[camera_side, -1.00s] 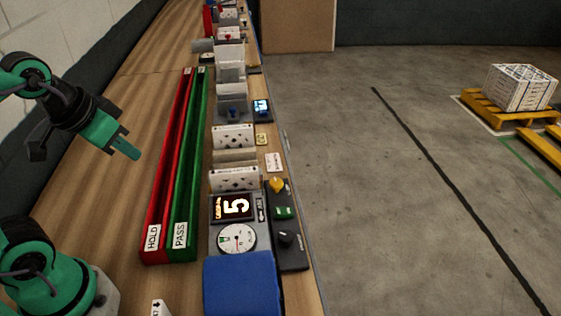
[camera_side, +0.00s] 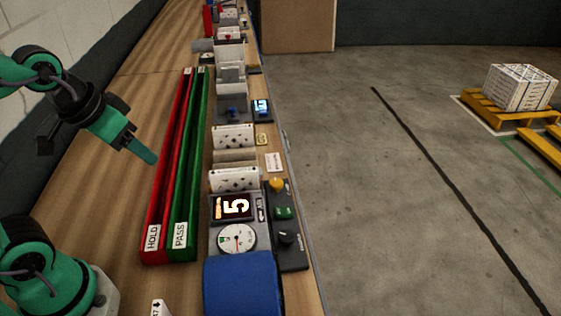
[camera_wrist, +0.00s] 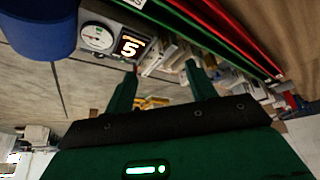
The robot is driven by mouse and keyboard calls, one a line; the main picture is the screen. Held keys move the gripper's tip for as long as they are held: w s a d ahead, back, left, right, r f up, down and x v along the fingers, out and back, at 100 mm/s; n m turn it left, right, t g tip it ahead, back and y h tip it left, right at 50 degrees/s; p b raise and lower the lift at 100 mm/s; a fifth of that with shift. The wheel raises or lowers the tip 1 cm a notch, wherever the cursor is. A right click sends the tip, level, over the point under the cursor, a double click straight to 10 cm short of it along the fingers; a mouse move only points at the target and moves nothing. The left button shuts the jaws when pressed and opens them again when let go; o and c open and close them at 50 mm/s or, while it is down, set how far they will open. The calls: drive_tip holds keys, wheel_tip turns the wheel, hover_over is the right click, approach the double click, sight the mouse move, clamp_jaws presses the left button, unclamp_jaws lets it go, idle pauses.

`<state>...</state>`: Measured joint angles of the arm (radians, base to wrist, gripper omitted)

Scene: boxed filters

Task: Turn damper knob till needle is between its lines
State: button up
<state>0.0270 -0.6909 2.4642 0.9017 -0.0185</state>
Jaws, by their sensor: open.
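A round white dial (camera_side: 237,239) lies on the near grey unit, below a lit display (camera_side: 234,207) reading 5. The needle seems to point roughly up the picture; its lines are too small to tell. A black knob (camera_side: 286,238) sits on the dark control strip to the dial's right; no label naming it as the damper knob is readable. My gripper (camera_side: 145,152) is over the bench left of the red channel, away from the dial and knob. In the wrist view its fingers (camera_wrist: 160,72) are apart and empty, with the dial (camera_wrist: 97,36) at upper left.
A yellow knob (camera_side: 277,184) and a green button (camera_side: 283,212) share the strip. The red HOLD channel (camera_side: 154,240) and green PASS channel (camera_side: 181,236) lie between my gripper and the units. A blue block (camera_side: 240,284) stands in front of the dial.

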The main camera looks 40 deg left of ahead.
drive_tip(key=w+d+g, duration=0.2)
drive_tip(key=w+d, duration=0.2)
drive_tip(key=w, duration=0.2)
drive_tip(key=m+g, duration=0.2)
drive_tip(key=g, duration=0.1)
hover_over(286, 235)
wheel_tip(286, 235, down, 14)
drive_tip(key=shift+f, duration=0.1)
drive_tip(key=shift+f, duration=3.85)
drive_tip(key=shift+c, duration=0.5)
drive_tip(key=c, duration=0.9)
